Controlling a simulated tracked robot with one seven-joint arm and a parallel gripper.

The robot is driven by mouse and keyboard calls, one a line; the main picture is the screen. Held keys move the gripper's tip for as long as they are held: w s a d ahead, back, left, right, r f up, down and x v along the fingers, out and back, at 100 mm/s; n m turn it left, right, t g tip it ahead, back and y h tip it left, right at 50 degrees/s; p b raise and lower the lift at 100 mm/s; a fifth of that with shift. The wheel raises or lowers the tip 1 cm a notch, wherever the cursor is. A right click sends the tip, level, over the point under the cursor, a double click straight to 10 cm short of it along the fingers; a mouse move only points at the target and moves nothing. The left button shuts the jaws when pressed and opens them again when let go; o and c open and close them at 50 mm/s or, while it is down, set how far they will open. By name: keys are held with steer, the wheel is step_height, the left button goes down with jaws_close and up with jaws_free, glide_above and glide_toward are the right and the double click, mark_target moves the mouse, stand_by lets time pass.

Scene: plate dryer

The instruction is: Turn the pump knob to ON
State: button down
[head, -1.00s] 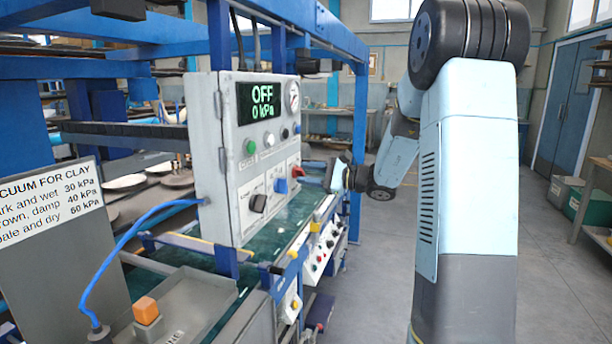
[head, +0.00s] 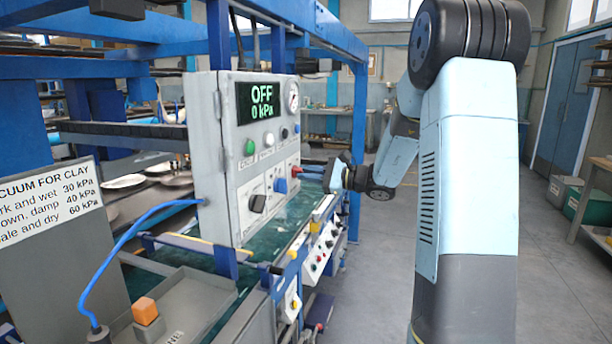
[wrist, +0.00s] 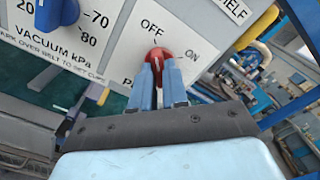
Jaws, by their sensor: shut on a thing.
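The red pump knob (wrist: 158,56) sits on the white panel, below the OFF label and left of the ON label in the wrist view. My gripper (wrist: 160,76) is shut on this knob, with its blue fingers on either side. The fingers hide part of the knob, and its exact pointing direction is hard to tell. In the head view the red knob (head: 296,170) is at the panel's right edge, with my gripper (head: 308,171) against it from the right. The panel display (head: 258,102) reads OFF and 0 kPa.
A blue knob (wrist: 57,12) with a vacuum kPa scale is left of the red one. In the head view a black knob (head: 257,203), several buttons and a gauge (head: 293,97) share the grey control box (head: 208,150).

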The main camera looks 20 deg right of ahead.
steer(key=shift+d+m, duration=0.15)
steer(key=shift+m, duration=4.3)
steer(key=shift+d+m, duration=0.1)
steer(key=shift+m, duration=4.35)
steer(key=c, duration=1.5)
jaws_free()
steer(key=shift+d, duration=0.1)
steer(key=o, duration=0.4)
steer(key=shift+a, duration=0.2)
steer(key=shift+c, duration=0.2)
